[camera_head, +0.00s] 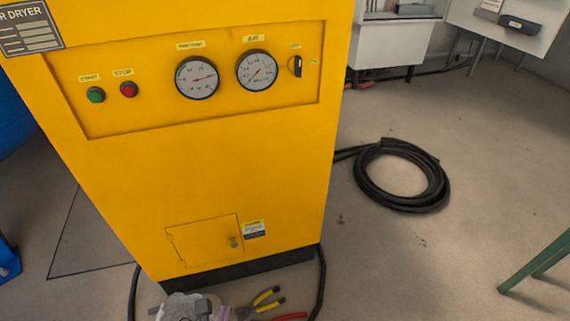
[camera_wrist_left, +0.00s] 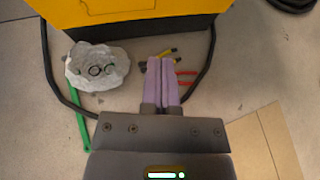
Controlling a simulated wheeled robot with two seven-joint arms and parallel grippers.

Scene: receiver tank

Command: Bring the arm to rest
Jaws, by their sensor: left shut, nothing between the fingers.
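My left gripper (camera_head: 226,313) shows only by its purple fingertips at the bottom edge of the head view. In the left wrist view its two purple fingers (camera_wrist_left: 161,64) lie side by side, shut and empty. They point toward the foot of the yellow air dryer cabinet (camera_wrist_left: 130,10). The floor lies beyond and below them; I cannot tell the exact height. The rest of the left arm is outside the head view. My right gripper is in neither view.
The yellow cabinet (camera_head: 200,185) stands ahead. At its foot lie a crumpled grey cloth (camera_wrist_left: 97,67) with rings on it, yellow-handled pliers (camera_head: 268,300), a red-handled tool (camera_head: 290,317) and a green tool (camera_wrist_left: 82,125). A coiled black hose (camera_head: 440,185) lies right; a green leg (camera_head: 535,262) stands further right.

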